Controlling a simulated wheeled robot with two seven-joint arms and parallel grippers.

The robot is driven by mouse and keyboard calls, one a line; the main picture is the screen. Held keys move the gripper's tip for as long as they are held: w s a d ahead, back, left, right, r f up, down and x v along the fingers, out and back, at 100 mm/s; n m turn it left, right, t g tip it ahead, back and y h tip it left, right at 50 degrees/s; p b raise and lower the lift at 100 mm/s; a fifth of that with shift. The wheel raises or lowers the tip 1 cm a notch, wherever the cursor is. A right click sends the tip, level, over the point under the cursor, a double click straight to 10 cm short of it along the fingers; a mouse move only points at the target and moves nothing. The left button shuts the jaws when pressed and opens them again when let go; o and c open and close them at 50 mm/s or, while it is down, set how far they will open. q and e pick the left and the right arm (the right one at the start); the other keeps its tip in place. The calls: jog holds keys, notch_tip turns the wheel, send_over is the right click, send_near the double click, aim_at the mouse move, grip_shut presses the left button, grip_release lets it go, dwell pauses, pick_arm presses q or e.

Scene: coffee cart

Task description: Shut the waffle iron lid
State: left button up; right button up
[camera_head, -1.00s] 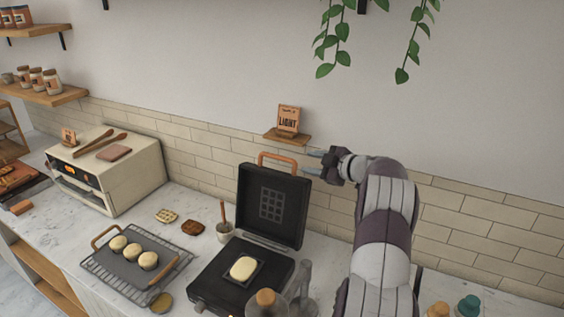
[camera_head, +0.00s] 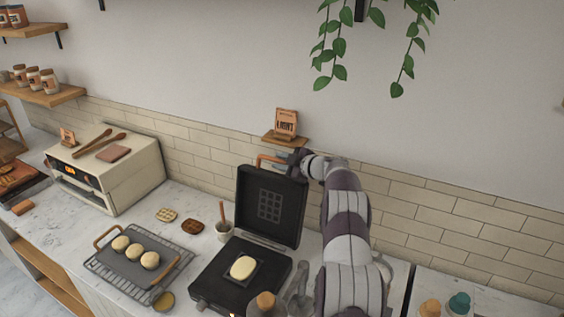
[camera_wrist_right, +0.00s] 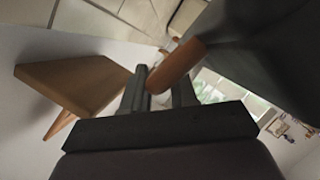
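The waffle iron (camera_head: 215,288) stands on the counter with its dark lid (camera_head: 285,200) raised nearly upright. A pale block of batter (camera_head: 243,267) lies on its lower plate. The lid's orange-brown handle (camera_head: 264,159) is at the lid's top edge. My right gripper (camera_head: 283,161) is at the right end of the handle. In the right wrist view, its two fingers (camera_wrist_right: 161,92) stand apart with the handle (camera_wrist_right: 177,65) at the gap between them; I cannot tell whether they touch it. The lid (camera_wrist_right: 255,50) fills the upper right there. My left gripper is not in view.
A small wooden shelf (camera_head: 272,138) with a sign card (camera_head: 285,122) is on the wall just above the handle; it looms close in the wrist view (camera_wrist_right: 75,80). A bottle with a wooden stopper (camera_head: 265,303) stands in front. A cooling rack (camera_head: 110,272) lies left.

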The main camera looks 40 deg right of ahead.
grip_shut()
jog(key=shift+s+a+f+b, duration=0.15)
jog(key=shift+a+b, duration=0.1)
jog(key=shift+b, duration=0.25)
jog(key=s+a+n+t+b, duration=0.1)
jog(key=s+a+n+b, duration=0.1)
jog(key=s+a+b, duration=0.2)
jog(key=s+a+n+t+h+b, duration=0.1)
jog(key=s+a+n+b, duration=0.2)
jog(key=a+b, duration=0.8)
jog(key=s+b, duration=0.1)
jog(key=b, duration=0.7)
jog(key=shift+a+r+n+t, duration=0.25)
jog(key=shift+a+n+t, duration=0.05)
jog(key=shift+o, duration=2.1)
grip_release()
jog(key=s+d+r+b, duration=0.1)
jog(key=s+b, duration=0.1)
jog(key=s, duration=1)
jog(key=shift+s, duration=0.25)
